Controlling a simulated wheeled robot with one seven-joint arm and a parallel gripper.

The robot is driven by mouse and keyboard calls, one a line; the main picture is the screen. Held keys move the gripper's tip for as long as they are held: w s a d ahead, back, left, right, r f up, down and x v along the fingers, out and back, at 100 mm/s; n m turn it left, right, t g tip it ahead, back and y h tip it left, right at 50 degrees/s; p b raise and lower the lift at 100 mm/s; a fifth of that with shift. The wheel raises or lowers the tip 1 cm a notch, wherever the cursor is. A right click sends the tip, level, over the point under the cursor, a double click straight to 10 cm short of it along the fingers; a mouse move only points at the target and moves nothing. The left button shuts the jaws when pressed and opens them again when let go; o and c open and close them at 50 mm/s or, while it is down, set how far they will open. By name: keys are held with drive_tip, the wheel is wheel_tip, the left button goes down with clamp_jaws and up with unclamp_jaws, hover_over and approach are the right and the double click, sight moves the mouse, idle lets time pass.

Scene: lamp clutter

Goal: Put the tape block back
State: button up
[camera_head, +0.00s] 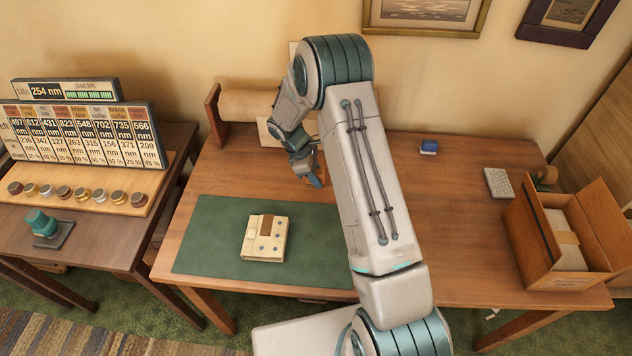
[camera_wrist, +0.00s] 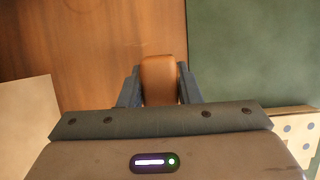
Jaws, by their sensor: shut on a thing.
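My gripper (camera_head: 307,176) is over the work table, near the back edge of the green mat, and is mostly turned away in the head view. In the wrist view my gripper (camera_wrist: 160,92) is shut on a smooth orange-brown block (camera_wrist: 159,72) with rounded edges. This may be the tape block; I see no label on it. The block sits between the two fingers, and the arm largely hides it in the head view. Whether it touches the table cannot be told.
A cream dotted case (camera_head: 262,240) lies on the green mat (camera_head: 215,235). A paper roll (camera_head: 262,104) stands behind at left. A blue block (camera_head: 428,147), a pale keypad (camera_head: 497,183) and an open cardboard box (camera_head: 565,255) are to the right. Bare wood (camera_head: 450,220) lies between.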

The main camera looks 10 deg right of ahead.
wheel_tip(320, 180, down, 4)
drive_tip(key=shift+r+p, duration=0.2)
drive_tip(key=shift+p, duration=0.35)
drive_tip(key=shift+f, duration=0.15)
drive_tip(key=shift+f, duration=0.25)
drive_tip(key=o, duration=1)
drive_tip(key=shift+r, duration=0.1)
drive_tip(key=shift+r, duration=0.1)
